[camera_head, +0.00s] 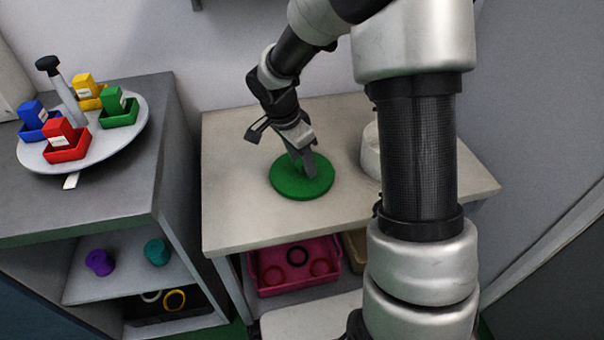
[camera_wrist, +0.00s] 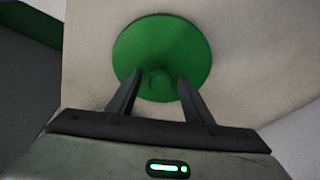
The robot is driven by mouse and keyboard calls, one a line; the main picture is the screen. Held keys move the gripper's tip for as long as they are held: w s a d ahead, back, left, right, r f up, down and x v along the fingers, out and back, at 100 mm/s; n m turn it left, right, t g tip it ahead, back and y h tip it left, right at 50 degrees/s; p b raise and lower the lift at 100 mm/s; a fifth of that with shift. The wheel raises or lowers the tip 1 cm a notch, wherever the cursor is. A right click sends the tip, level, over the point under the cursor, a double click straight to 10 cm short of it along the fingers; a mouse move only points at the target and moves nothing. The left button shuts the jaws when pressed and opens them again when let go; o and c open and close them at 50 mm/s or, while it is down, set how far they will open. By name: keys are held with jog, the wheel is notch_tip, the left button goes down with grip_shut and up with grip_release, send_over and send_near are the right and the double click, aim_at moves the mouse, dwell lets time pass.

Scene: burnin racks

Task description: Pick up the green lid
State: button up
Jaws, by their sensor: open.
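The green lid (camera_head: 301,183) is a round flat disc lying on the light top of the right-hand bench. In the wrist view the green lid (camera_wrist: 163,50) fills the upper middle, with a small round knob (camera_wrist: 158,79) near its lower edge. My gripper (camera_head: 305,163) reaches down over the lid from above. In the wrist view my gripper (camera_wrist: 156,80) is open, with one finger on each side of the knob. I cannot tell whether the fingers touch the lid or the knob.
A white round object (camera_head: 371,150) stands right of the lid, partly behind my arm. A pink bin (camera_head: 262,284) with rings sits on the shelf below. At left, a dark cabinet (camera_head: 120,165) holds a round tray (camera_head: 30,158) of coloured boxes. The bench's front left is clear.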

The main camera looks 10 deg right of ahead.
jog(key=shift+f, duration=0.35)
jog(key=c, duration=1.1)
jog(key=shift+r, duration=0.15)
